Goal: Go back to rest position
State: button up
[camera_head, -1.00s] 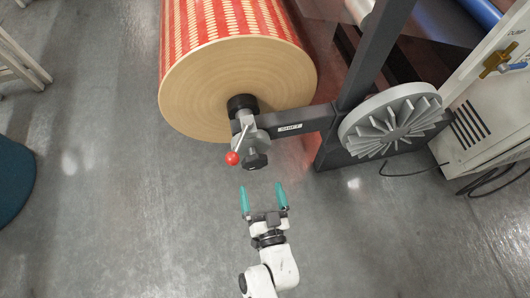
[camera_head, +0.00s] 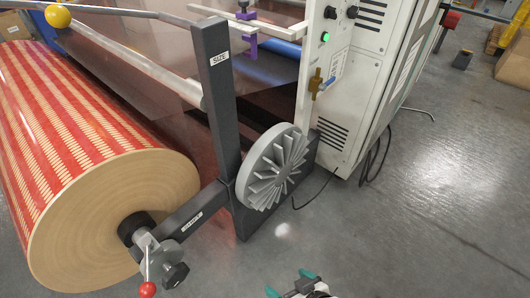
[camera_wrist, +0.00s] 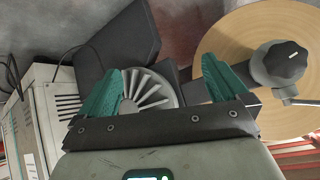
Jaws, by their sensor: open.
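My gripper (camera_head: 290,281) shows at the bottom edge of the head view, with teal fingertips spread apart and nothing between them. In the wrist view the two teal fingers (camera_wrist: 164,92) stand wide open, with a grey finned handwheel (camera_wrist: 150,90) behind them. The large roll (camera_head: 110,215) with red and cream pattern sits at the left of the head view, on a shaft with a clamp and a red-ball lever (camera_head: 147,289). The gripper is apart from the roll and to the right of the lever. Most of my arm is out of the head view.
A dark upright frame (camera_head: 222,100) carries the grey handwheel (camera_head: 272,167). A white control cabinet (camera_head: 350,75) stands at the back with black cables on the floor beside it. A yellow ball (camera_head: 57,16) tops a bar at upper left. The grey floor (camera_head: 420,220) at right is open.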

jog(key=s+d+r+m+g+h, duration=0.3)
jog(key=s+d, duration=0.5)
jog(key=d, duration=0.3)
jog(key=s+d+r+m+g+h, duration=0.2)
jog(key=s+d+r+g+h, duration=0.1)
jog(key=s+d, duration=0.55)
notch_tip(320, 180, up, 25)
jog(key=d+p, duration=0.1)
jog(key=p, duration=2.3)
jog(key=shift+w+d+p, duration=0.25)
jog(key=shift+w+p, duration=0.05)
jog(key=shift+w, duration=0.15)
